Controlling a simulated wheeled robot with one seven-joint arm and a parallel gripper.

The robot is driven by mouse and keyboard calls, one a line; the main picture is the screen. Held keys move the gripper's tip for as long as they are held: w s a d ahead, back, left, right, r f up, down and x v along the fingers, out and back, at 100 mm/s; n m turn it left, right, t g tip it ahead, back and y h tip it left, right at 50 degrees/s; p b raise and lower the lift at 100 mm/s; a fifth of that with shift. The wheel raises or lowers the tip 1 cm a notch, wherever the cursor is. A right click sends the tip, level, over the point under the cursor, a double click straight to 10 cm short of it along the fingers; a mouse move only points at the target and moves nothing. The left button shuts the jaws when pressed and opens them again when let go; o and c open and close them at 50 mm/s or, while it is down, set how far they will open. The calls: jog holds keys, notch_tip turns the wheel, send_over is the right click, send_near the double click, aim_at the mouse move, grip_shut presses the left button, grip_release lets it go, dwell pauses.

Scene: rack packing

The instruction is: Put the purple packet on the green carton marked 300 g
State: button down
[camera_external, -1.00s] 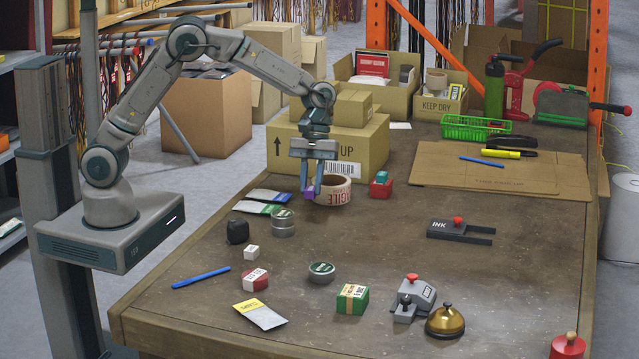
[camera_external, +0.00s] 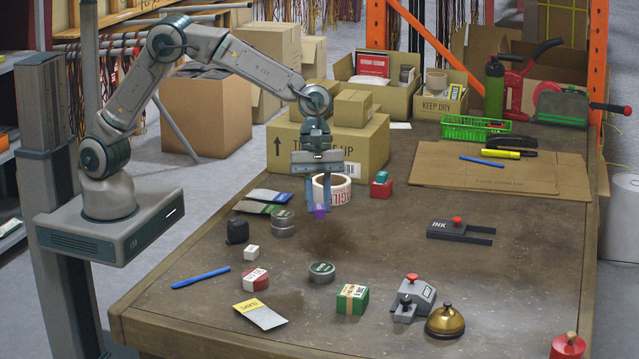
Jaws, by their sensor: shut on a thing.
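My gripper (camera_external: 318,207) is shut on a small purple packet (camera_external: 319,213). It holds the packet between its fingertips, in front of the tape roll and over the table's left middle part. A green carton (camera_external: 352,300) with a cream label band stands on the table nearer the camera, below and to the right of the gripper. Its print is too small to read for certain. Its top is bare, and the packet is well apart from it.
Near the green carton are a round tin (camera_external: 321,272), a red-and-white box (camera_external: 255,280), a grey stapler-like device (camera_external: 413,298) and a brass bell (camera_external: 445,321). A tape roll (camera_external: 341,190) stands behind my gripper. The table's middle (camera_external: 390,240) is clear.

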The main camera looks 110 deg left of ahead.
jog(key=w+d+r+n+t+y+p, duration=0.1)
jog(key=w+d+n, duration=0.1)
jog(key=d, duration=0.9)
jog(key=w+d+r+n+p, duration=0.1)
jog(key=w+d+n, duration=0.1)
jog(key=d, duration=0.9)
jog(key=p, duration=0.2)
send_over(355, 293)
jog(key=a, duration=0.1)
jog(key=f, duration=0.4)
jog(key=s+f, duration=0.1)
jog(key=f, duration=0.1)
jog(key=shift+f, duration=2.15)
jog(key=shift+f, duration=0.1)
jog(key=c, duration=1.3)
grip_release()
jog(key=shift+o, duration=0.2)
